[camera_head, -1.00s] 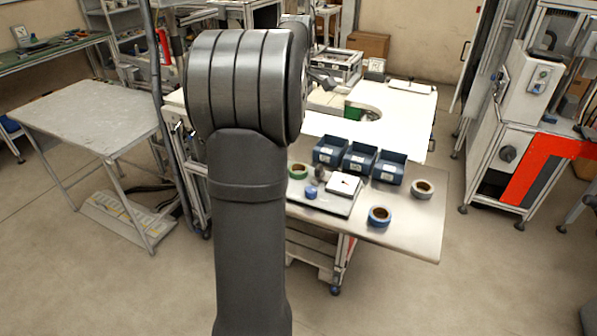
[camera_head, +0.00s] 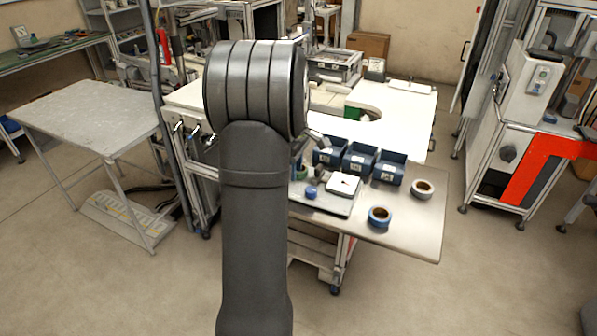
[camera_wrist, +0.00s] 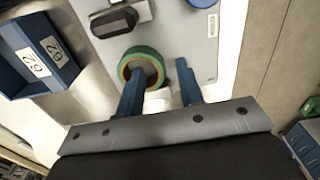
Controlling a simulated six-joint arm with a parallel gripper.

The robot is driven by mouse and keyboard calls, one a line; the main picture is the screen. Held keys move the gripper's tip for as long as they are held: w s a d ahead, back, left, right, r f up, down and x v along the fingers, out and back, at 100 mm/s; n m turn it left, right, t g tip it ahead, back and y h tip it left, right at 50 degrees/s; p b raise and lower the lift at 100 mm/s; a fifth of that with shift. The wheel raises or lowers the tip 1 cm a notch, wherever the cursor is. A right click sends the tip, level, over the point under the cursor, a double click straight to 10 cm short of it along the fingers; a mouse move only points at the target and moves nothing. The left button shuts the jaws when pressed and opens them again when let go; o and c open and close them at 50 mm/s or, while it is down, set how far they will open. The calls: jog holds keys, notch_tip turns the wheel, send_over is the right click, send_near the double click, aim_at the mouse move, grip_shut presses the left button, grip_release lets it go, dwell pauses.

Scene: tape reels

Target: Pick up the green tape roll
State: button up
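The green tape roll (camera_wrist: 140,51) lies flat on the grey tray in the wrist view, with its green outer band and a brownish inner ring showing. In the head view a bit of the green roll (camera_head: 302,172) shows beside the end of my arm. My gripper (camera_wrist: 158,72) is open, with its two blue fingers apart and nothing held between them. The left finger overlaps the roll's lower edge in the picture; the right finger is to the right of the roll. I cannot tell the height of the fingertips above the tray.
The tray (camera_head: 333,209) also holds a blue roll (camera_head: 310,194), a dark object (camera_wrist: 114,21) and a white box (camera_head: 343,184). Blue bins (camera_head: 359,158) stand behind it. A blue tape roll (camera_head: 379,216) and a pale one (camera_head: 422,188) lie to the right. The table's front right is clear.

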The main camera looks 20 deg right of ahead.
jog(key=shift+f, duration=0.35)
grip_shut()
jog(key=shift+r, duration=0.1)
